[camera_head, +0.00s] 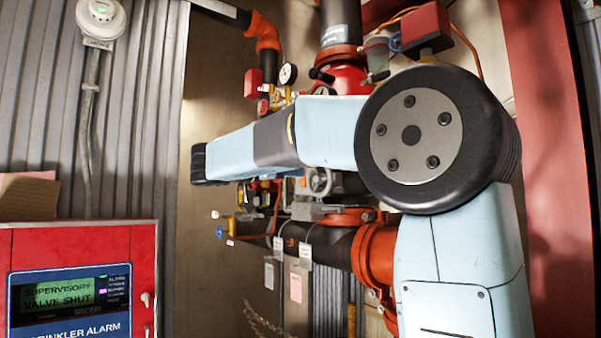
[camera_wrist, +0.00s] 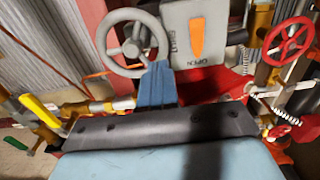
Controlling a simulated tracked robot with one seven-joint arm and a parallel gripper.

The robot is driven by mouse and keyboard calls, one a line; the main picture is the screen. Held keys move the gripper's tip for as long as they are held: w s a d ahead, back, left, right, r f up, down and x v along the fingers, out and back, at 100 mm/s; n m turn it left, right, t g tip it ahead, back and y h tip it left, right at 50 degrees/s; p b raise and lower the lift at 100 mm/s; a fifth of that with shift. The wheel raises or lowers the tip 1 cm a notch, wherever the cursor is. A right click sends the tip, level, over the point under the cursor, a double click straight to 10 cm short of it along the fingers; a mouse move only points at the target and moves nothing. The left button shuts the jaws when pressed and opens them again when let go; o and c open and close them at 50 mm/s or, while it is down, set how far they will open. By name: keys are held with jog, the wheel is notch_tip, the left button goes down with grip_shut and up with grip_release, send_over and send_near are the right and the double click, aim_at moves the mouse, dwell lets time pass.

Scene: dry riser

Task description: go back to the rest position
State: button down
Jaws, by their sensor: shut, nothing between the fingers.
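My gripper (camera_wrist: 156,68) shows in the wrist view as blue fingers, shut and empty, in front of a grey handwheel (camera_wrist: 132,43) and a grey box (camera_wrist: 195,35) with an orange indicator and the word OPEN. I cannot tell how far the fingertips are from the wheel. In the head view my pale blue arm rises at lower right, bends at a big black joint and reaches left across the pipework. The gripper cannot be made out there.
A red handwheel (camera_wrist: 288,41) and a yellow lever (camera_wrist: 40,111) flank the fingers. A red alarm panel (camera_head: 140,262) reads "SUPERVISORY VALVE SHUT". A pressure gauge (camera_head: 288,74), a red box (camera_head: 425,25) and a black pipe (camera_head: 325,243) are close around the arm.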

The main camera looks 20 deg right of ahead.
jog(key=shift+s+a, duration=0.25)
jog(key=shift+a, duration=0.45)
jog(key=s+d+f+n+g+y, duration=0.1)
jog(key=s+d+f+n+y, duration=0.3)
jog(key=s+f, duration=0.4)
jog(key=s+d+f+n+y, duration=0.2)
jog(key=s+f+n+y, duration=0.3)
jog(key=f, duration=0.5)
jog(key=s+a+f+n+y, duration=0.2)
jog(key=s+f+y, duration=0.2)
jog(key=s+f, duration=0.3)
jog(key=s+a+f+n+t+y, duration=0.1)
jog(key=s+a+f+n+y, duration=0.1)
jog(key=s+f, duration=0.5)
notch_tip(320, 180, down, 2)
jog(key=shift+s+a+f+n+y, duration=0.1)
jog(key=shift+s+a+n+y, duration=0.1)
jog(key=shift+n+y, duration=0.7)
